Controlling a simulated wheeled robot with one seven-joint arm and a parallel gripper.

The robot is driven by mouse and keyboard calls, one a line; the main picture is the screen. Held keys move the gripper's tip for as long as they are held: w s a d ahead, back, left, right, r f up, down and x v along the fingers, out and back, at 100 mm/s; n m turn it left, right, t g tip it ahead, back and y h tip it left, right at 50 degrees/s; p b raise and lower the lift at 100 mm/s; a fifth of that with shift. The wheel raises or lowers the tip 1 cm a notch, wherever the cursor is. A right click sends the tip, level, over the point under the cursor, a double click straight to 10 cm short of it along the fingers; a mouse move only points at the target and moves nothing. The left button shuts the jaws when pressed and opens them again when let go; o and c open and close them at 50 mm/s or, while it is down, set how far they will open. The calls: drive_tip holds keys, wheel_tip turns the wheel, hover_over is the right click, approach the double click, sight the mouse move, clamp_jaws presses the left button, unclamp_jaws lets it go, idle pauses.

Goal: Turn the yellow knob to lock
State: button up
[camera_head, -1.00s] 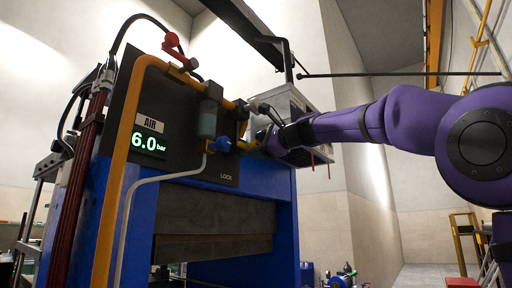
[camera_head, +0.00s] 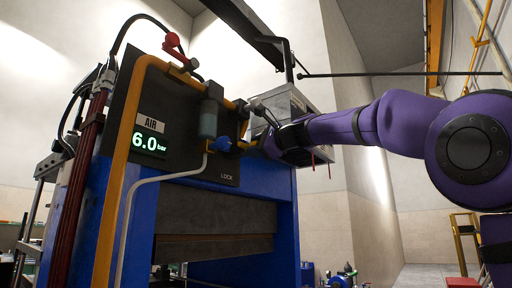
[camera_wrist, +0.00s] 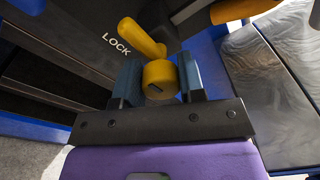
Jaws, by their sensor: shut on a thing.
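The yellow knob (camera_wrist: 159,79) sits between the two blue-grey fingers of my gripper (camera_wrist: 160,76) in the wrist view. The fingers are shut on it, one on each side. A dark slot shows on its face. A yellow bar (camera_wrist: 142,38) slants up and left behind it. The white word LOCK (camera_wrist: 116,44) is on the dark panel left of the knob. In the head view my gripper (camera_head: 264,143) is at the right edge of the dark panel (camera_head: 200,172), and my wrist largely hides the knob. LOCK (camera_head: 228,177) reads below and left there.
The AIR display (camera_head: 149,142) reads 6.0 bar. A blue valve handle (camera_head: 221,144) and a filter bowl (camera_head: 208,118) sit just left of my gripper. An orange pipe (camera_head: 122,150) runs up the panel. A red lever (camera_head: 173,45) is at the top.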

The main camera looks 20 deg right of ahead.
drive_tip(key=shift+n, duration=0.5)
drive_tip(key=n, duration=0.3)
drive_tip(key=shift+n, duration=0.4)
drive_tip(key=n+y, duration=0.1)
drive_tip(key=n, duration=0.3)
drive_tip(key=shift+n, duration=0.4)
drive_tip(key=n, duration=0.4)
drive_tip(key=shift+f+n, duration=0.15)
drive_tip(key=shift+n, duration=0.25)
drive_tip(key=shift+n+y, duration=0.5)
drive_tip(key=shift+n, duration=1.6)
drive_tip(key=shift+f, duration=0.1)
